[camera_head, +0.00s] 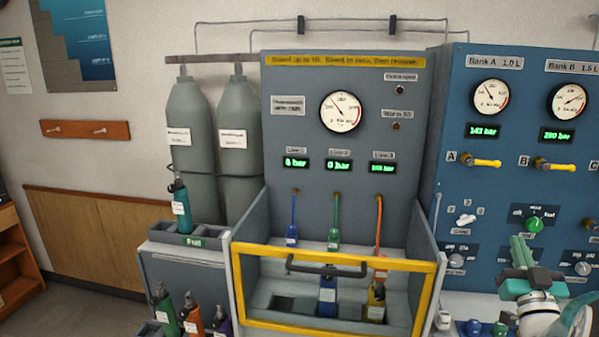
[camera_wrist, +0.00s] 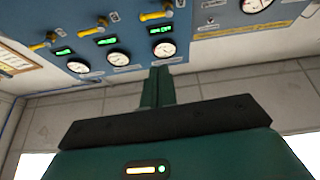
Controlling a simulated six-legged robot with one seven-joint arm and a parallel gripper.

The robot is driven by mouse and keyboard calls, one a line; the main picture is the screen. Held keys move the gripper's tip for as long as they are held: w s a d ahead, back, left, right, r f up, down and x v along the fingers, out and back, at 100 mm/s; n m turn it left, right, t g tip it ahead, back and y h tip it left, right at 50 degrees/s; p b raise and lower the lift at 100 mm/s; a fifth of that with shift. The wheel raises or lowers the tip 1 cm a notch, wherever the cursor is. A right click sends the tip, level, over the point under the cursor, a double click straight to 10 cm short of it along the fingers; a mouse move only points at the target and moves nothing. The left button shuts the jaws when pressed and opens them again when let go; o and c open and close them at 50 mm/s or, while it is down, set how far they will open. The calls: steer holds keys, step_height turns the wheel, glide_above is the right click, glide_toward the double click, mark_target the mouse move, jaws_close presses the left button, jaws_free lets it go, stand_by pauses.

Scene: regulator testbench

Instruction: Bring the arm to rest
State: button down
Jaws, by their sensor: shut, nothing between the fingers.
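My gripper (camera_head: 520,252) is at the lower right of the head view, in front of the blue bank panel (camera_head: 560,140). Its green fingers are together and point up, with nothing between them. In the wrist view my gripper's fingers (camera_wrist: 157,72) also show as one closed green column above the dark palm. The wrist view is tilted, with the blue panel's gauges and yellow valve handles across its top. The fingers appear apart from the panel, though the exact gap is hard to tell.
A yellow-framed guard (camera_head: 335,252) fronts the test bay, with a blue cylinder (camera_head: 327,296) and a yellow one (camera_head: 376,302) inside. A green knob (camera_head: 534,225) is close above my gripper. Two grey tanks (camera_head: 187,125) stand left. Several small bottles stand at lower left.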

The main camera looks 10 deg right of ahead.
steer(key=w+a+f+g+y, duration=0.1)
steer(key=a+g, duration=0.4)
steer(key=a, duration=0.4)
steer(key=w+a+f+g+y, duration=0.15)
steer(key=a+g, duration=0.25)
steer(key=a, duration=0.6)
steer(key=s+a+f+n+g+y, duration=0.1)
steer(key=s+a+f+g+y, duration=0.1)
steer(key=s+a, duration=0.6)
steer(key=s+a+f+n+g+y, duration=0.2)
steer(key=s+a+f+g, duration=0.2)
steer(key=s+a, duration=0.4)
steer(key=shift+s+a+g+y, duration=0.3)
steer(key=shift+s+g+y, duration=0.05)
steer(key=shift+s+g, duration=0.4)
steer(key=shift+d, duration=0.2)
